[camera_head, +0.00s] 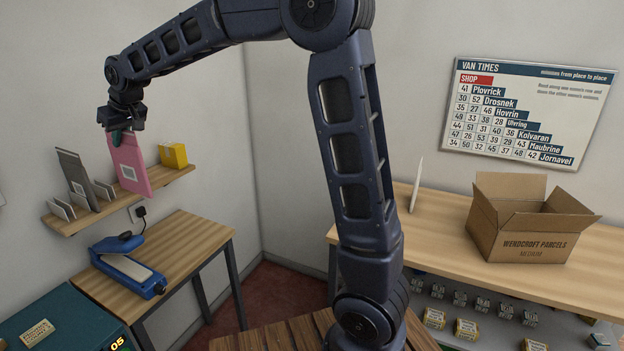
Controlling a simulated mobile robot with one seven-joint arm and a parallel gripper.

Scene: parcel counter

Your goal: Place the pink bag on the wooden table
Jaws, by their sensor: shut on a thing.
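The pink bag (128,170) is a flat upright mailer with a white label, slightly tilted. My gripper (116,137) is shut on its top edge. The bag hangs in front of the wall shelf at the left; I cannot tell whether its lower end touches the shelf. A wooden table (195,245) with dark metal legs stands below the shelf, with a blue device on it.
The wall shelf (85,215) holds grey and white mailers (75,175) and a yellow box (173,155). The blue device (128,265) fills the table's left part; its right part is bare. An open cardboard box (525,220) stands on the right counter (450,235).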

